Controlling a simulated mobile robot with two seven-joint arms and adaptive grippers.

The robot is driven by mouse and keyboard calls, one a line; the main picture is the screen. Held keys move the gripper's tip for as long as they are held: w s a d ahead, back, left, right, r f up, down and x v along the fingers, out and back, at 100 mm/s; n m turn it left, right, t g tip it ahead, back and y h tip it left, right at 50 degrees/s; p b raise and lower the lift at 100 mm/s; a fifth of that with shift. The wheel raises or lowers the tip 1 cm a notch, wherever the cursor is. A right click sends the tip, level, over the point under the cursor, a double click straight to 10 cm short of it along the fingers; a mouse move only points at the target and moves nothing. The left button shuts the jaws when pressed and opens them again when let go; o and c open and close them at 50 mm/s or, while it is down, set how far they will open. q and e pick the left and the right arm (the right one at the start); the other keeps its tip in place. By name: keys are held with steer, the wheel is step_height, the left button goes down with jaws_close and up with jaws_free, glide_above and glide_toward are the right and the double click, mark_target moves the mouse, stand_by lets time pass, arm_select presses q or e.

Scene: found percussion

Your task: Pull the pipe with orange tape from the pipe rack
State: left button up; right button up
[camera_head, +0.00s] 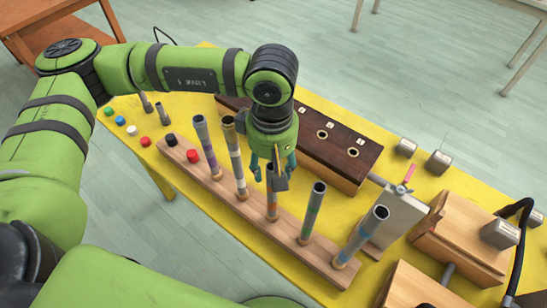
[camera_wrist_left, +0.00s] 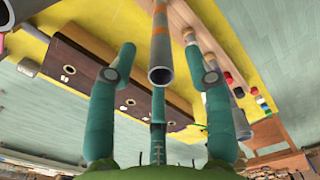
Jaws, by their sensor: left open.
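The pipe with orange tape (camera_head: 272,205) stands upright in the wooden pipe rack (camera_head: 257,210), with other pipes on both sides. My left gripper (camera_head: 268,172) points down over its upper end, which the gripper hides in the head view. In the left wrist view the pipe (camera_wrist_left: 160,45) shows its open grey end between the spread teal fingers of my left gripper (camera_wrist_left: 159,62). An orange band shows higher up on it. The fingers are open and appear apart from the pipe. My right gripper is not in view.
A dark-topped wooden box (camera_head: 325,145) lies behind the gripper. Small coloured caps (camera_head: 120,120) sit on the yellow table at left. Wooden blocks (camera_head: 465,235) stand at right.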

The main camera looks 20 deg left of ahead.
arm_select(q)
step_height(320, 180, down, 5)
steer(key=shift+f+p, duration=0.2)
steer(key=shift+p, duration=0.8)
jaws_close()
steer(key=shift+r, duration=0.1)
steer(key=shift+r+p, duration=0.65)
steer(key=shift+r, duration=0.85)
steer(key=shift+r, duration=1.45)
